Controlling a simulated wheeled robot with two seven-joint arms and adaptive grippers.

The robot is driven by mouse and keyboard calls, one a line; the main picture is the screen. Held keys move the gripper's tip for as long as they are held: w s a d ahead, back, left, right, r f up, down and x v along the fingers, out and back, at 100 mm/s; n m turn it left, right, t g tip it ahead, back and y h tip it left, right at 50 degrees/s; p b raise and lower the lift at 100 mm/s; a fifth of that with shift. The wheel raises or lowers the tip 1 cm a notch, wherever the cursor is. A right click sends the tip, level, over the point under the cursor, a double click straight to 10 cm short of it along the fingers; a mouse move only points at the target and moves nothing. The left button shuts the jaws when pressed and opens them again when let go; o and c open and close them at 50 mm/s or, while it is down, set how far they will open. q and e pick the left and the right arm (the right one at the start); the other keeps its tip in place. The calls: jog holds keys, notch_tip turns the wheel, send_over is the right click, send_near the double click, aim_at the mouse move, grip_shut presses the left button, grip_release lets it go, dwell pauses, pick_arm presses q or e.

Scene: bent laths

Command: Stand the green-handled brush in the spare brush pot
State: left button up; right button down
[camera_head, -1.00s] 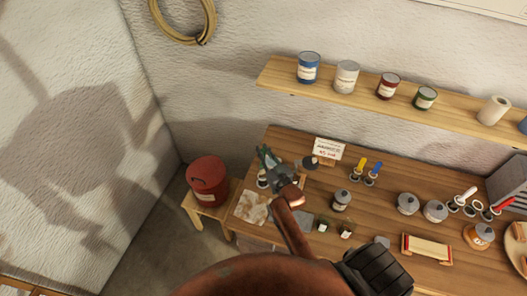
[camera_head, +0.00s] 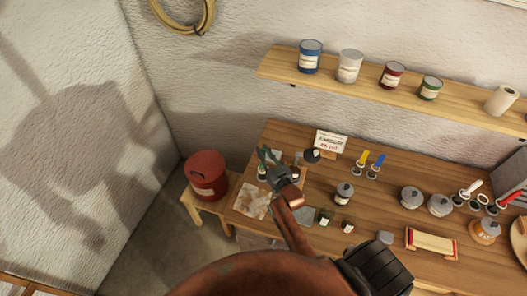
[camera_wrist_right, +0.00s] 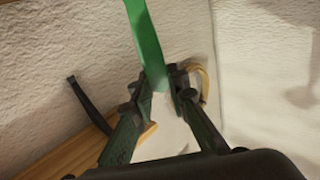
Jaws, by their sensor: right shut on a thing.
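My right gripper (camera_head: 270,163) is over the back left part of the bench. In the wrist view it (camera_wrist_right: 162,82) is shut on the green brush handle (camera_wrist_right: 147,45), which sticks up out of the fingers. The handle's green also shows small in the head view (camera_head: 262,155). The brush's bristle end cannot be made out. A small pot (camera_head: 262,174) stands just below the fingertips in the head view; I cannot tell whether it is the spare brush pot. My left gripper is out of view.
Brushes with yellow (camera_head: 362,158) and blue (camera_head: 378,160) handles stand right of the gripper. A sign (camera_head: 331,140) and a dark round-topped thing (camera_head: 312,156) are close by. A red can (camera_head: 206,175) stands on a stool at left. A shelf (camera_head: 450,106) with tins runs above the bench.

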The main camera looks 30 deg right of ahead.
jog(key=c, duration=1.8)
grip_release()
jog(key=s, duration=1.2)
jog(key=shift+a, duration=0.45)
